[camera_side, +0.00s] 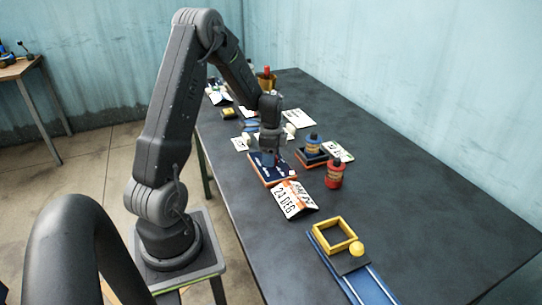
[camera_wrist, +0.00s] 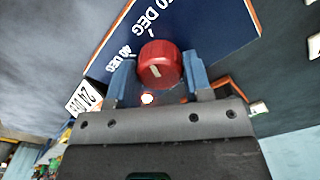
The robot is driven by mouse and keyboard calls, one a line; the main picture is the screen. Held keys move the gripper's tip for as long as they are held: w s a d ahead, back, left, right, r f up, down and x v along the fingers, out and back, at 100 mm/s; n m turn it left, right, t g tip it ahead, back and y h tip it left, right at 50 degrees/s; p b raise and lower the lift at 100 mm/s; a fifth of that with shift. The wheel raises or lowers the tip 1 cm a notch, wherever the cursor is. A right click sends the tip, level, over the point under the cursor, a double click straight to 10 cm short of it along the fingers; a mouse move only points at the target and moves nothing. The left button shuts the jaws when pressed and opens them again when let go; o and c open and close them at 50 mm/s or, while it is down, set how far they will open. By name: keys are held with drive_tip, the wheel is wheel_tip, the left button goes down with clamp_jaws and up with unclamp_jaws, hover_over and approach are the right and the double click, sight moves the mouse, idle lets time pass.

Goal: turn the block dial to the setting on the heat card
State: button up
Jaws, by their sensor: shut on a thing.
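The red round dial (camera_wrist: 160,58) sits on the dark blue face of the block (camera_wrist: 215,28) and has a short white mark on it. My gripper (camera_wrist: 158,80) has its blue fingers on either side of the dial, shut on it. The block face reads "40 DEG" near the dial and another partly cut-off DEG label. A small bright spot (camera_wrist: 147,98) shows just below the dial. In the side view the block (camera_side: 262,174) lies under my gripper (camera_side: 270,158), which hides the dial. The heat card (camera_side: 291,199) reads "24 DEG" and stands in front of the block.
A yellow square frame (camera_side: 335,234) and a blue rail (camera_side: 352,285) are nearer. The table's right side is clear.

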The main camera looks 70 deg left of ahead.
drive_tip(key=shift+m, duration=0.6)
drive_tip(key=o, duration=0.9)
drive_tip(key=shift+r, duration=0.1)
wheel_tip(320, 180, up, 14)
drive_tip(key=shift+f, duration=0.2)
